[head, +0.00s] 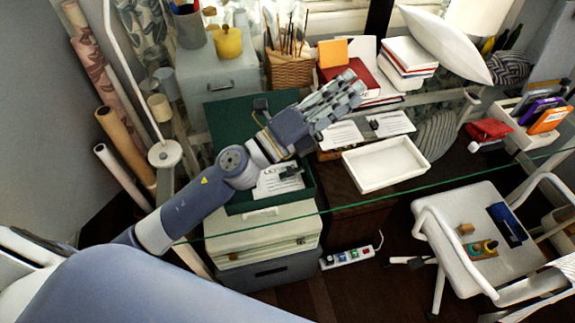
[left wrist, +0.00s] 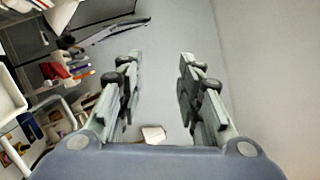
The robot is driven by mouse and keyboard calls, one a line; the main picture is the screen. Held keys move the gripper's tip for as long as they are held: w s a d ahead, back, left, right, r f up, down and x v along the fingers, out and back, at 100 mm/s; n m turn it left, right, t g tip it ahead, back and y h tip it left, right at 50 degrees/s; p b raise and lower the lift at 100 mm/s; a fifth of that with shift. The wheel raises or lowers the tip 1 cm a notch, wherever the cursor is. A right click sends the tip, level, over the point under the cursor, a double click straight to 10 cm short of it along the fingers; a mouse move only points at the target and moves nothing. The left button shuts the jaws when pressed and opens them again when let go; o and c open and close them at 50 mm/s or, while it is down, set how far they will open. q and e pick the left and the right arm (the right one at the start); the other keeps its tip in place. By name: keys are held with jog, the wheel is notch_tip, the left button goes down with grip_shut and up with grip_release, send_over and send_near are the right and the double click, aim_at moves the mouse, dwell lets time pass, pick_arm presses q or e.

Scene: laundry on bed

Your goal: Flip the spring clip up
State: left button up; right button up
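My left gripper (head: 345,97) reaches up and right over the desk. In the left wrist view the left gripper (left wrist: 157,95) has its two fingers well apart, with nothing held between them. A dark green case or tray (head: 222,118) lies below my arm and holds a paper with printed letters (head: 278,181). A small dark clip-like piece (head: 291,173) lies on that paper, and another grey piece (head: 261,104) stands at the green back part. I cannot tell which is the spring clip. My arm hides part of the case. My right gripper is not in view.
A white empty tray (head: 386,163) and white cards (head: 391,124) lie right of the case. Books (head: 408,58), a wicker basket (head: 290,70) and a yellow pot (head: 228,43) stand behind. A glass edge (head: 352,197) runs along the front. A white chair (head: 440,232) stands at right.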

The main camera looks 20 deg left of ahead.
pick_arm(q)
jog(key=s+d+f+m+g+h, duration=0.2)
jog(key=d+f+m+g, duration=0.25)
jog(key=m+g, duration=0.4)
jog(key=m+g+y, duration=0.6)
jog(key=m+y, duration=0.4)
jog(key=y, duration=0.2)
send_near(289, 168)
jog(key=shift+n, duration=0.25)
jog(key=p+x, duration=0.2)
jog(key=x, duration=0.5)
jog(key=shift+d+f, duration=0.15)
jog(key=shift+d+f+p, duration=0.2)
jog(key=shift+f+p, duration=0.1)
jog(key=shift+f, duration=0.4)
grip_shut()
jog(key=shift+w, duration=0.1)
